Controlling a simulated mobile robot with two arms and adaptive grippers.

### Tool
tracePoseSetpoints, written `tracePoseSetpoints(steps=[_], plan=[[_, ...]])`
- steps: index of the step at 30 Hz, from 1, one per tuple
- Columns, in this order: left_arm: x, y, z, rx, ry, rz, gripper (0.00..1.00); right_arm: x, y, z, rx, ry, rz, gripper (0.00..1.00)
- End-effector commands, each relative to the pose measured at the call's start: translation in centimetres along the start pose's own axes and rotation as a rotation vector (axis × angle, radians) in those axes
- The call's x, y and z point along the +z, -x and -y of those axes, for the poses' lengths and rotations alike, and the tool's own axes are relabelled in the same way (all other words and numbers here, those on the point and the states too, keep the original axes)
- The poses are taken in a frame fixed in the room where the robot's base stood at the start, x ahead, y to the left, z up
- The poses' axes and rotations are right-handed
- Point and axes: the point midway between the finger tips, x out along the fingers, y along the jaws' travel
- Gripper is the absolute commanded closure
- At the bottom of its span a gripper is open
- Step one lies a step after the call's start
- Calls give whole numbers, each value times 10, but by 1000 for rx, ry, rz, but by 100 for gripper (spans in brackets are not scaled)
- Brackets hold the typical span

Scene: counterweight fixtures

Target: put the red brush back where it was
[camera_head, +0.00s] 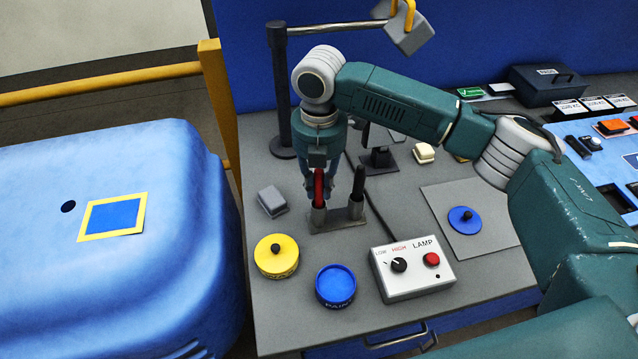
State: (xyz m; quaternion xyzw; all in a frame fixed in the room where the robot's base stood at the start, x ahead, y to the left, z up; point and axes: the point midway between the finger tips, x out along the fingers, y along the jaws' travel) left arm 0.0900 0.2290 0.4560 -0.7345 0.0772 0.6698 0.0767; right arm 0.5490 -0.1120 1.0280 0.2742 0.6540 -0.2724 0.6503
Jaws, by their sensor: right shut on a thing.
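The red brush (319,184) is upright at the left tube of a small grey two-tube holder (338,221) on the grey table. Its lower end meets or enters the tube; I cannot tell how deep it sits. My right gripper (331,186) points down from above and is shut on the red brush. A dark brush or rod (357,183) stands in the holder's right tube, close beside the fingers. My left gripper is not in view.
In front stand a yellow tin (277,261), a blue paint tin (335,300) and a lamp box (415,282). A grey block (272,201) lies left of the holder. A blue knobbed lid (464,219) lies on a grey mat (487,239). A black post (280,90) stands behind.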

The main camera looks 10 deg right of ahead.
Motion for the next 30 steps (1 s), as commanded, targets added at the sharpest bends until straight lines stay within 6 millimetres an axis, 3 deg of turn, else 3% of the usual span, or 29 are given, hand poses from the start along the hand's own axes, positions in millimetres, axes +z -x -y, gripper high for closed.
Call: tracePoseSetpoints(steps=[14, 15, 17, 26, 30], plan=[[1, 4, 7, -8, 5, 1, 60, 0, -11, 0, 1, 1, 0, 99], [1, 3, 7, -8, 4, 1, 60, 0, -11, 0, 1, 1, 1, 73], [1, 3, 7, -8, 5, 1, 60, 0, -11, 0, 1, 1, 1, 62], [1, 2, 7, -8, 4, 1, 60, 0, -10, 0, 1, 1, 1, 62], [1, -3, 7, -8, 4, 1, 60, 0, 0, -1, 4, 1, 1, 62]])
